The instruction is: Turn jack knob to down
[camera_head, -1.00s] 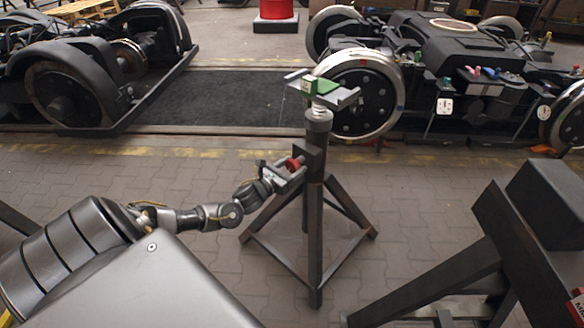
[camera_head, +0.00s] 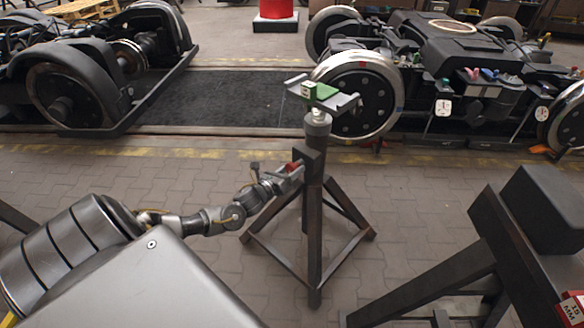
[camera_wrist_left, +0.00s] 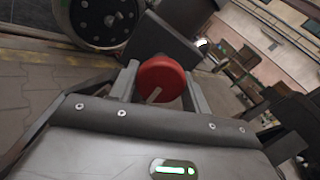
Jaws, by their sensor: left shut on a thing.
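The jack stand (camera_head: 314,200) stands upright on the paved floor in the head view, with a dark box on its post. The red jack knob (camera_head: 293,167) sits on the left side of that box, partly hidden by my gripper. My left gripper (camera_head: 290,174) reaches it from the left and is shut on the knob. In the left wrist view the red round knob (camera_wrist_left: 161,79) with a white mark sits between the two fingers (camera_wrist_left: 160,88). The white mark points down and to the left there. My right gripper is not in view.
A wheel bogie (camera_head: 440,70) stands behind the jack, its near wheel close behind the jack's green-topped head (camera_head: 320,92). Another bogie (camera_head: 100,70) is at the left. A dark stand (camera_head: 500,240) fills the right foreground. Paving left of the jack is clear.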

